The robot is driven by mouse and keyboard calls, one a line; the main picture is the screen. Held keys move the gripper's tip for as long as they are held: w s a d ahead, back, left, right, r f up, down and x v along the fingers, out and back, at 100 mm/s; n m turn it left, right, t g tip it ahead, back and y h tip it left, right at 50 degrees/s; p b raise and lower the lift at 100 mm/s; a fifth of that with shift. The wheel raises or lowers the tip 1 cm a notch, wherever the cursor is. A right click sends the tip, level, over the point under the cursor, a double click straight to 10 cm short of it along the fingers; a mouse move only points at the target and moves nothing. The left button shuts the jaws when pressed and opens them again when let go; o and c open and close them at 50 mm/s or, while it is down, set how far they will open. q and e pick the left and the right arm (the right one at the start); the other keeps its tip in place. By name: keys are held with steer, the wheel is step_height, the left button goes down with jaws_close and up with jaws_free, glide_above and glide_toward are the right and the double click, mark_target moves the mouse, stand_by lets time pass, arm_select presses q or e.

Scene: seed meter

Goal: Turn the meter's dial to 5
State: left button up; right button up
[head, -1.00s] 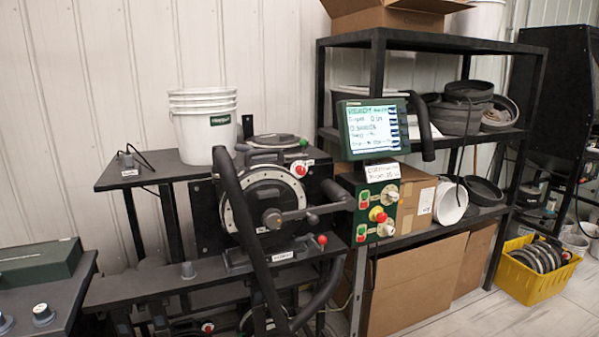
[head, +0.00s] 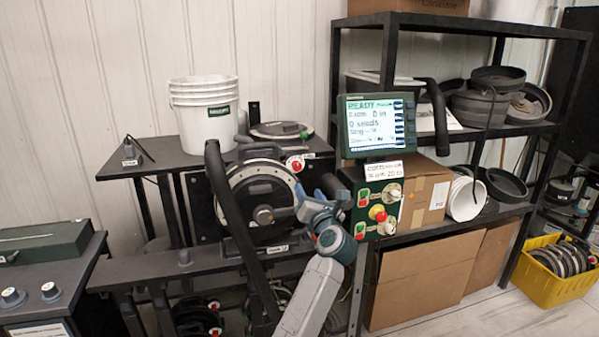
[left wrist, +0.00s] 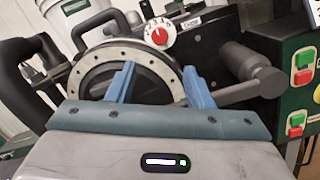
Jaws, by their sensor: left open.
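The meter (head: 262,200) is a round black housing with a pale, hole-studded rim and a central hub. Its dial (head: 295,163) is a small red knob on a white face at the upper right of the rim. The dial also shows in the left wrist view (left wrist: 160,36), beyond my fingers; its numbers are too small to read surely. My left gripper (head: 314,191) is at the meter's right side, below the dial. In the left wrist view its blue fingers (left wrist: 159,68) are apart with nothing held between them, below the dial and not touching it. My right gripper is not seen.
A monitor (head: 376,125) reading READY stands right of the meter, above a switch box (head: 377,205) with green, red and yellow buttons. A black curved bar (head: 228,200) passes before the meter's left side. White buckets (head: 203,115) stand behind left.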

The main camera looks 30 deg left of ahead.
mark_target(298, 167)
arm_select(q)
steer(key=w+a+r+p, duration=0.1)
steer(key=w+a, duration=0.1)
steer(key=w+a+n+p, duration=0.1)
steer(key=w+a, duration=0.1)
steer(key=a, duration=0.1)
steer(key=w+a+r+n+g+h+p, duration=0.1)
steer(key=w+a, duration=0.1)
steer(key=shift+w+a+r, duration=0.25)
steer(key=shift+w+r, duration=0.1)
steer(key=shift+w+a+f+p, duration=0.15)
steer(key=shift+w+a+p, duration=0.15)
steer(key=shift+w+a, duration=0.05)
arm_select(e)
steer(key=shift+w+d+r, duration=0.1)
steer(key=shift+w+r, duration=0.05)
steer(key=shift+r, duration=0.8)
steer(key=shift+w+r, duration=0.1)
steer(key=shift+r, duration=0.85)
arm_select(q)
steer(key=c, duration=1)
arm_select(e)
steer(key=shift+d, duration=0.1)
